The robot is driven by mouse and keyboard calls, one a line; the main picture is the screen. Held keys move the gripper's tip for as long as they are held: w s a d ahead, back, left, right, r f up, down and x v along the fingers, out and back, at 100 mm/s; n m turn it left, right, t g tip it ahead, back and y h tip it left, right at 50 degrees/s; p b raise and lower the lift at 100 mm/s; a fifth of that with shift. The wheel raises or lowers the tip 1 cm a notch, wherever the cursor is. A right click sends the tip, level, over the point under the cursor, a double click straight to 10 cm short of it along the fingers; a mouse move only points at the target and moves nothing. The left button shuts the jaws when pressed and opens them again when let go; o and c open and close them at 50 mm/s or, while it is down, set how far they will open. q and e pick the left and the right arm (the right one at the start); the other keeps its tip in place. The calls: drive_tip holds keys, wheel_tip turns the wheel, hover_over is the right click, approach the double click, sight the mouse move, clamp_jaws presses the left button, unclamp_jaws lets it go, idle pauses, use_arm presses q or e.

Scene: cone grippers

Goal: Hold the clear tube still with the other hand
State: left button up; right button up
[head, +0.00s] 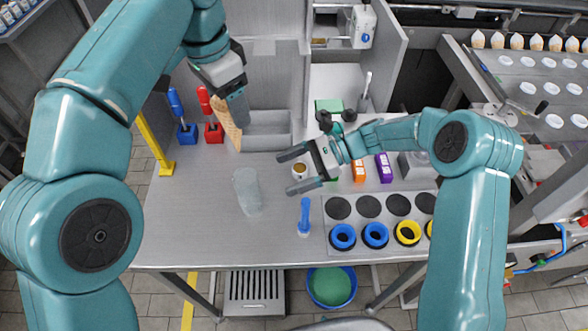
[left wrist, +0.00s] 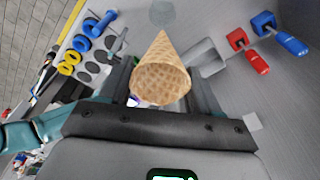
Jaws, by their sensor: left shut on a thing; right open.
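The clear tube (head: 247,191) is on the grey table, left of centre, and touches neither gripper. Part of it also shows at the top of the left wrist view (left wrist: 162,12). My left gripper (head: 232,106) is shut on a waffle cone (head: 232,132), above and behind the tube. In the left wrist view the cone (left wrist: 161,76) sits between the fingers, its open end towards the camera. My right gripper (head: 286,172) is open to the right of the tube, its fingers pointing left.
A grey tray (head: 267,143) stands behind the tube. Red (head: 213,132) and blue (head: 187,133) holders with handles stand at the back left. A blue upright tool (head: 304,217) and a plate with blue and yellow rings (head: 342,237) lie at the front right. The front left table is clear.

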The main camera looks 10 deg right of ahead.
sight(259, 187)
drive_tip(key=x, duration=1.2)
drive_tip(key=shift+d, duration=0.1)
drive_tip(key=c, duration=1.3)
drive_tip(key=o, duration=1.2)
drive_tip(key=shift+c, duration=0.2)
drive_tip(key=shift+r+m+t, duration=0.1)
drive_tip(key=shift+m+t, duration=1)
drive_tip(key=shift+t, duration=0.2)
drive_tip(key=c, duration=1.2)
